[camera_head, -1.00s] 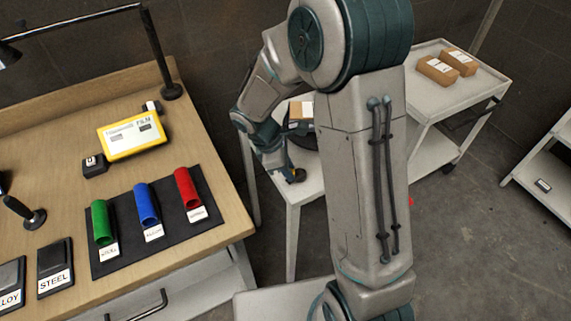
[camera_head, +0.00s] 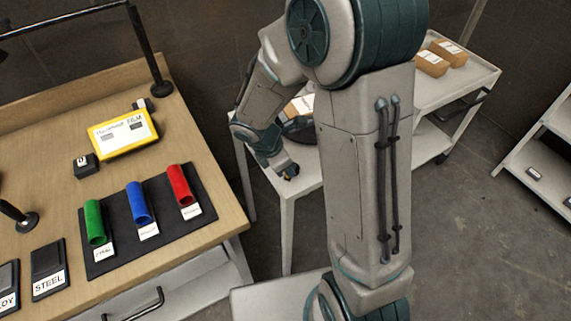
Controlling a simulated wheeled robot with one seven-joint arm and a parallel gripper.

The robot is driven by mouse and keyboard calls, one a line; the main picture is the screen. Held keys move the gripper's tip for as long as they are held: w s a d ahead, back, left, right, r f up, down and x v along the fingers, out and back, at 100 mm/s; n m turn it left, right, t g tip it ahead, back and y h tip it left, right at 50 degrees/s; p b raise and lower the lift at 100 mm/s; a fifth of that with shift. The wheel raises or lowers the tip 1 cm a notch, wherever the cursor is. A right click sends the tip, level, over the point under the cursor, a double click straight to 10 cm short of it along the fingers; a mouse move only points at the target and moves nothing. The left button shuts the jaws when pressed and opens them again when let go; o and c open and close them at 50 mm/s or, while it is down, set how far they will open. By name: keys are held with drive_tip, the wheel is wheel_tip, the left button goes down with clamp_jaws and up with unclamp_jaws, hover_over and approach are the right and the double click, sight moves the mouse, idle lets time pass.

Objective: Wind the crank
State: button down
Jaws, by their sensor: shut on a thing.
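My gripper (camera_head: 287,169) is at the near edge of the small white table, pointing down and to the right. It is shut on a small dark and brass-coloured piece, which looks like the crank's handle. The fingers and the piece are too small to tell apart clearly. A dark rounded device (camera_head: 300,130) stands on the white table behind my wrist. It is mostly hidden by my arm, so how the crank joins it cannot be seen.
The white table (camera_head: 308,181) is partly behind my arm. At left, the wooden bench (camera_head: 205,135) holds a yellow box (camera_head: 122,134), a black mat (camera_head: 165,229) with green, blue and red tubes, and dark labelled blocks. A white cart (camera_head: 455,93) with brown parcels is behind; a shelf is at right.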

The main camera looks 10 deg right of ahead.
drive_tip(key=c, duration=1.3)
unclamp_jaws()
drive_tip(key=shift+r, duration=0.1)
drive_tip(key=p+v, duration=0.1)
drive_tip(key=v, duration=1.2)
drive_tip(key=shift+s+a+r, duration=0.1)
drive_tip(key=shift+a+r, duration=0.1)
drive_tip(key=shift+r, duration=0.05)
drive_tip(key=s+d+r+m+y, duration=0.1)
drive_tip(key=s+d+m, duration=0.2)
drive_tip(key=m, duration=0.4)
drive_tip(key=s+d+r+m+t+y, duration=0.1)
drive_tip(key=s+d+r+m, duration=0.1)
drive_tip(key=s+m, duration=0.3)
drive_tip(key=s+d+r+m+t+y, duration=0.1)
drive_tip(key=s+d+m+y, duration=0.1)
drive_tip(key=m, duration=0.6)
drive_tip(key=shift+s+d+r+m, duration=0.2)
drive_tip(key=shift+s+d, duration=0.25)
drive_tip(key=shift+s, duration=0.2)
drive_tip(key=shift+s+d+r+m, duration=0.1)
drive_tip(key=shift+s+d+r, duration=0.1)
drive_tip(key=shift+s+d, duration=0.35)
